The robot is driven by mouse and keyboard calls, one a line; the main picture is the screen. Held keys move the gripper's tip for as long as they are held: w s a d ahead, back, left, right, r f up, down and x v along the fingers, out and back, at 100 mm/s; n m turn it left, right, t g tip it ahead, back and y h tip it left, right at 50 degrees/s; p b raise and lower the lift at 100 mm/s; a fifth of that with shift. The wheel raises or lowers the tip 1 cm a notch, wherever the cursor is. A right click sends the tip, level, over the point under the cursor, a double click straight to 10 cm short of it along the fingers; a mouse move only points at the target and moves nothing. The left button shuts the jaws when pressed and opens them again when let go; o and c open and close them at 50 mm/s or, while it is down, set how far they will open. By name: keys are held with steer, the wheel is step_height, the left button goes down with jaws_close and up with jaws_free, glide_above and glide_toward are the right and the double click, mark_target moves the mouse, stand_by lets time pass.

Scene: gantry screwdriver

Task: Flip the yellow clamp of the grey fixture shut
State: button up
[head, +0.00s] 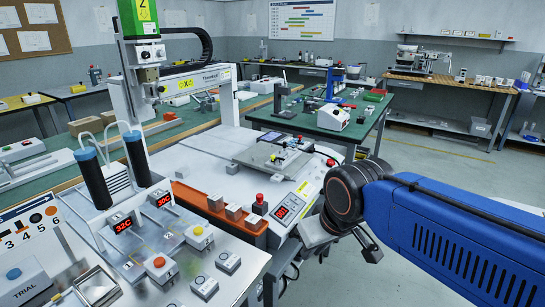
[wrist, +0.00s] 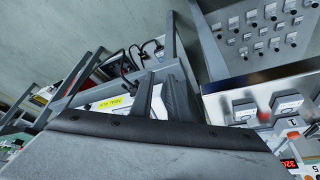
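A flat grey fixture (head: 262,160) lies on the white machine bed at the middle of the head view. Small parts sit on it; I cannot clearly make out the yellow clamp or its position at this size. My gripper (head: 340,243) hangs at the front right of the bed, beside the control panel. It is well apart from the fixture, nearer to the camera, with nothing seen in it. Its fingers are partly hidden and their gap is unclear. The wrist view shows a grey body across the bottom and not the fixture.
An orange tray (head: 195,197) with grey blocks runs along the bed's front. The green and white gantry head (head: 140,40) stands at left. Floor at right is clear.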

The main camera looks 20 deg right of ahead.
steer(key=shift+m+g+h, duration=0.3)
steer(key=shift+g+h, duration=0.3)
steer(key=shift+h, duration=0.2)
steer(key=w+r, duration=0.4)
steer(key=w, duration=0.1)
steer(key=w+r, duration=0.2)
steer(key=w, duration=0.1)
steer(key=shift+w+d+r, duration=0.1)
steer(key=shift+w+d, duration=0.05)
steer(key=shift+d, duration=0.2)
jaws_close()
steer(key=w+a+r+m+h, duration=0.1)
steer(key=w+a+r, duration=0.1)
steer(key=w, duration=0.6)
steer(key=w+a+r+m+h, duration=0.1)
steer(key=w+a+r+h, duration=0.1)
steer(key=w, duration=0.7)
steer(key=w+a+r+m+h, duration=0.1)
steer(key=w+a+r+h, duration=0.1)
steer(key=w+r, duration=0.3)
steer(key=w+a, duration=0.1)
steer(key=w, duration=0.2)
steer(key=shift+w+a+r, duration=0.2)
steer(key=shift+r, duration=0.05)
glide_toward(277, 158)
step_height(277, 158, down, 4)
steer(key=w+a, duration=0.2)
steer(key=shift+s+d, duration=0.15)
steer(key=shift+d, duration=0.7)
